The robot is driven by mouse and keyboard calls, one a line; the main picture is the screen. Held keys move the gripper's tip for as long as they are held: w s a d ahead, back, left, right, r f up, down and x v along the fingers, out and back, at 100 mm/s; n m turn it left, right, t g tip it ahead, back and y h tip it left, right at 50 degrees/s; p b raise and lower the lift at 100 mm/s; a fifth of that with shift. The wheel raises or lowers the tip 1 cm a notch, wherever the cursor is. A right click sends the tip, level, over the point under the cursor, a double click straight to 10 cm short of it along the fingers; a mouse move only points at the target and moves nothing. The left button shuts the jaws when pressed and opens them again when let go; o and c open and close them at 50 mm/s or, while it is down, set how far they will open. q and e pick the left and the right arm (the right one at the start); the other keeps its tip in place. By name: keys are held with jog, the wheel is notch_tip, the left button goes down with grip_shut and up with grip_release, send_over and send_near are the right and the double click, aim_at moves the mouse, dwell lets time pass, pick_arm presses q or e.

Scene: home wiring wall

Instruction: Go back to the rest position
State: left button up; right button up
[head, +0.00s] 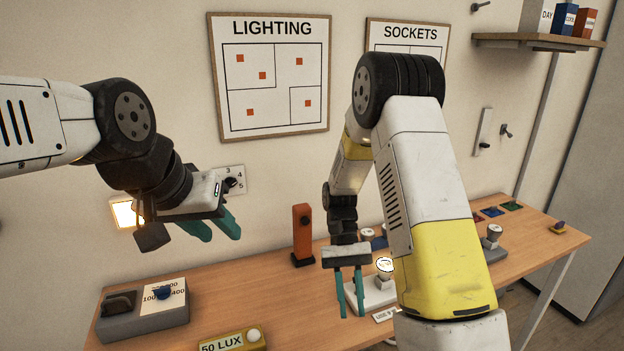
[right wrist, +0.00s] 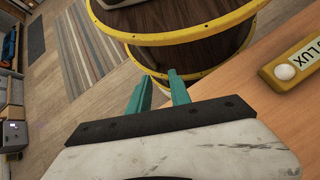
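My left gripper (head: 216,230) hangs in front of the wall at the left, above the table and near a lit square lamp. Its teal fingers are a little apart and nothing shows between them. My right gripper (head: 350,297) points down over the middle of the table, with its two teal fingers apart and empty. In the right wrist view the same fingers (right wrist: 158,95) show a gap between them and hold nothing. My right arm hides part of the table and the sockets board.
The wooden table (head: 270,290) carries a grey dial box (head: 145,308), a yellow 50 LUX box (head: 233,343), an orange post (head: 302,235) and a white-based device (head: 372,291). A lit lamp (head: 125,213) and a dial plate (head: 232,180) are on the wall. A shelf (head: 535,41) is at upper right.

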jog(key=s+d+r+t+y, duration=0.1)
jog(key=s+d+r+t, duration=0.1)
jog(key=r+t, duration=0.5)
jog(key=s+d+r+n+t+y, duration=0.1)
jog(key=r+t, duration=0.7)
jog(key=r, duration=0.8)
jog(key=s+d+y, duration=0.1)
jog(key=s, duration=0.1)
jog(key=shift+s+d+r+n+t, duration=0.25)
jog(key=shift+s+r+n+t, duration=0.05)
jog(key=shift+s+r, duration=0.05)
